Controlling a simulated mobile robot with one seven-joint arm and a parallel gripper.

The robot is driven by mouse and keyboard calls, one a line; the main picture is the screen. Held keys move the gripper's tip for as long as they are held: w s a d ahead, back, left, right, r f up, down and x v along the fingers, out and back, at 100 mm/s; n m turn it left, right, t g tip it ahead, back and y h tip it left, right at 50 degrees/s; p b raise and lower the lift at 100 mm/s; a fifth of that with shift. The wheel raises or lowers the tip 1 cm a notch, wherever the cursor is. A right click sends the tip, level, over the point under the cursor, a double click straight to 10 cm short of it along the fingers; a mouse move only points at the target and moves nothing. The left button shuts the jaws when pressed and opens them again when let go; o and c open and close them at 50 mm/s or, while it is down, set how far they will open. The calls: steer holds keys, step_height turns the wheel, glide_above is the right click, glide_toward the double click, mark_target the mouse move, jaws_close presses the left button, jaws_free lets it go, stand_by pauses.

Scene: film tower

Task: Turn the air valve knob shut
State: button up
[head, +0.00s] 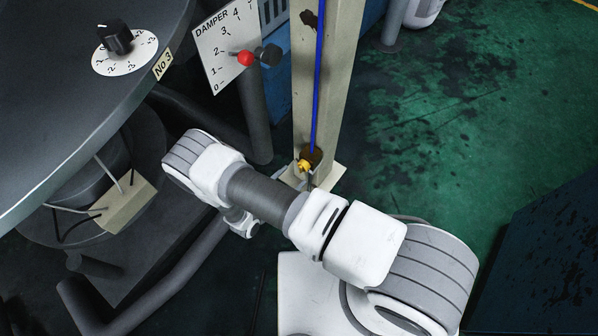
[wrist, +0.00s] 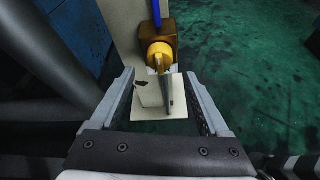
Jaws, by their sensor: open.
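The yellow air valve knob (head: 304,165) sits low on the beige post, at the lower end of a blue hose (head: 318,80). In the wrist view the knob (wrist: 159,54) is at upper centre, in front of a brown valve body (wrist: 172,46). A thin yellow and grey piece extends down from it in the picture. My gripper (wrist: 160,76) is open, with one finger on each side of the knob's line. No contact with the knob shows.
The post (head: 325,70) stands on a pale base plate (wrist: 145,112). A damper plate (head: 225,45) with a red-tipped lever (head: 246,58) is left of it. A round grey top (head: 60,120) carries a black dial (head: 115,38).

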mark_target(303, 167)
steer(key=b+x, duration=0.1)
steer(key=x, duration=0.4)
steer(key=shift+w, duration=0.1)
jaws_close()
stand_by(0.3)
